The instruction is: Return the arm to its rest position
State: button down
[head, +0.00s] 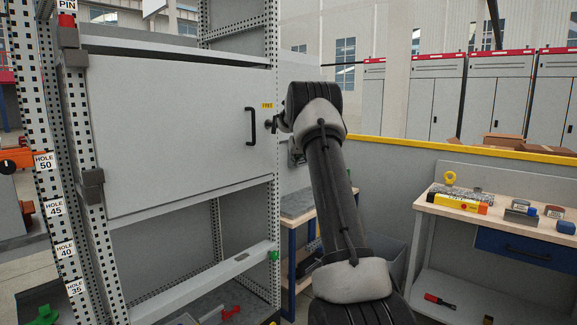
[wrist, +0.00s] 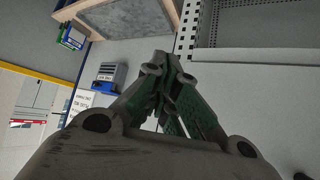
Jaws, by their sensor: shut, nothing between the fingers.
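My arm (head: 335,195) rises in the middle of the head view, bent at the top beside the right edge of a grey cabinet door (head: 180,130). The door is shut and has a black handle (head: 250,126). My gripper is mostly hidden behind my wrist in the head view. In the wrist view my gripper (wrist: 163,68) is shut and empty, its greenish fingers meeting in the middle. A perforated metal post (wrist: 190,30) is just beyond the fingertips to the right; I cannot tell the exact gap.
A workbench (head: 500,212) with tools and small boxes stands at the right, by a low wall with a yellow top (head: 460,149). A blue-legged table (head: 318,212) is behind my arm. Perforated rack posts (head: 90,180) stand at the left. Open floor shows little.

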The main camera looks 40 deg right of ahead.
jog(key=shift+s+d+r, duration=0.2)
jog(key=shift+s+r, duration=0.5)
jog(key=shift+s, duration=0.1)
jog(key=shift+s+d+r, duration=0.15)
jog(key=shift+s+r, duration=0.5)
jog(key=shift+s, duration=0.1)
jog(key=s+a+f+g+y, duration=0.2)
jog(key=s+a+f+g, duration=0.2)
jog(key=s+a+f, duration=0.45)
jog(key=s+a+r+n, duration=0.1)
jog(key=s+a+r, duration=0.1)
jog(key=s+a, duration=0.7)
jog(key=s+a+r+n+y, duration=0.1)
jog(key=s+a+r+n, duration=0.1)
jog(key=s+a, duration=0.8)
jog(key=s+a+r+n, duration=0.1)
jog(key=s+a, duration=0.9)
jog(key=s, duration=1.2)
jog(key=shift+r+n+y, duration=0.3)
jog(key=shift+r, duration=0.35)
